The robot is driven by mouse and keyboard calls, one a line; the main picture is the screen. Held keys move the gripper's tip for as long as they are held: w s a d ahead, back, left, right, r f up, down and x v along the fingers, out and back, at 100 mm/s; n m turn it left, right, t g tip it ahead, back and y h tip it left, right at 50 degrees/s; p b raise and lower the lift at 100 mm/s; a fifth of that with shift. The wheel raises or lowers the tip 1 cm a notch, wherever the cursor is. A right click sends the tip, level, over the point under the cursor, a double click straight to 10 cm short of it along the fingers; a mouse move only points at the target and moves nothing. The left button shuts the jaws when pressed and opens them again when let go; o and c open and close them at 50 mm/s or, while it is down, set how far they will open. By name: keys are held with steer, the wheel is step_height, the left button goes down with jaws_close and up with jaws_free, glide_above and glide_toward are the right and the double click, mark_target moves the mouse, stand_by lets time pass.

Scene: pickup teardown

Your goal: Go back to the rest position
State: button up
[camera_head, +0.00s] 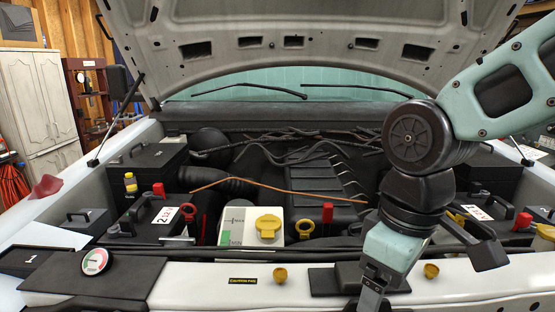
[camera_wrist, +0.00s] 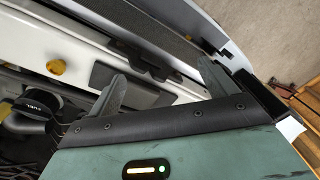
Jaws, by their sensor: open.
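My arm reaches in from the right of the head view and bends down over the front of the engine bay. My gripper (camera_head: 372,298) points down at the front edge of the pickup, partly cut off by the bottom of the picture. In the wrist view my gripper (camera_wrist: 163,82) shows two fingers spread wide apart with nothing between them. The white front panel (camera_head: 210,291) lies beyond the fingers; I cannot tell whether they touch it. A dark plate (camera_head: 328,280) on the panel is just left of the gripper.
The raised hood (camera_head: 300,20) overhangs the bay. Yellow caps (camera_head: 280,274) (camera_head: 431,270) stand on the front panel.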

steer(key=s+f+m+b, duration=0.1)
steer(key=s+f+b, duration=0.7)
steer(key=f, duration=0.5)
steer(key=shift+s+f, duration=0.15)
steer(key=shift+f, duration=0.05)
stand_by(0.9)
